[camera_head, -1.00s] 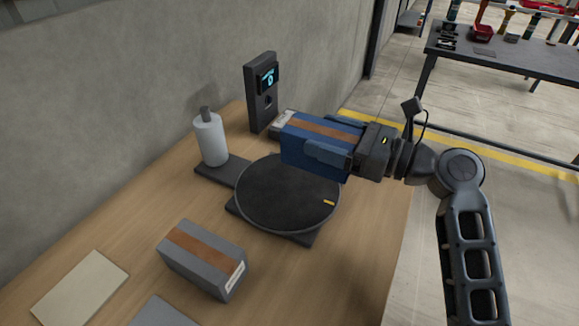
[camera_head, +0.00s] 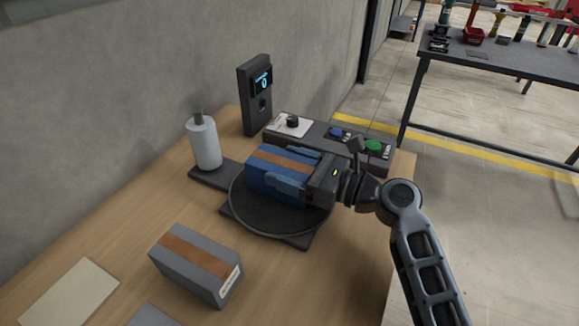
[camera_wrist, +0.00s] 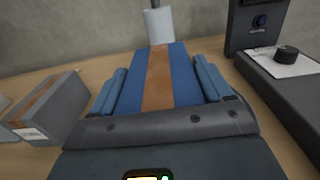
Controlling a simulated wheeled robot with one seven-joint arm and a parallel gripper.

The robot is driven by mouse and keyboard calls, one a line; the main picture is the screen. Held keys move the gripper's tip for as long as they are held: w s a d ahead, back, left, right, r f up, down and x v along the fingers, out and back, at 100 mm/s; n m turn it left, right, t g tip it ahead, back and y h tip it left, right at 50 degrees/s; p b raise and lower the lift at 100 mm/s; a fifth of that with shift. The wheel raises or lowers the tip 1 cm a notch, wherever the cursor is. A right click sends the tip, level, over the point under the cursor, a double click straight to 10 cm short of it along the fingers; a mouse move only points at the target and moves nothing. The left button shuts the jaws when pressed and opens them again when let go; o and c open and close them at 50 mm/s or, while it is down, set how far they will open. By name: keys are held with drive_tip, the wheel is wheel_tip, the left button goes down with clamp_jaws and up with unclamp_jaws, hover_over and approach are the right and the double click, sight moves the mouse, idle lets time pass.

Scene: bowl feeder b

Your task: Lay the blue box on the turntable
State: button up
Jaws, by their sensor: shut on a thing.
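The blue box (camera_head: 262,178) has a brown tape stripe along its top. My gripper (camera_head: 294,171) is shut on it, with one finger on each long side. The box is over the dark round turntable (camera_head: 252,216), toward its far part. I cannot tell whether its underside touches the disc. In the wrist view the blue box (camera_wrist: 178,75) stretches forward between the two fingers (camera_wrist: 160,90), roughly level.
A grey taped box (camera_head: 195,263) stands at the front left. A white bottle (camera_head: 204,145) stands left of the turntable. Behind are a dark display post (camera_head: 255,95) and a control panel with a knob (camera_head: 292,122) and blue and green buttons (camera_head: 373,145). A pale sheet (camera_head: 68,292) lies front left.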

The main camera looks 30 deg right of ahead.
drive_tip(key=o, duration=1.4)
drive_tip(key=shift+f, duration=0.1)
drive_tip(key=shift+r, duration=0.2)
drive_tip(key=v, duration=1.2)
drive_tip(key=shift+s+f, duration=0.1)
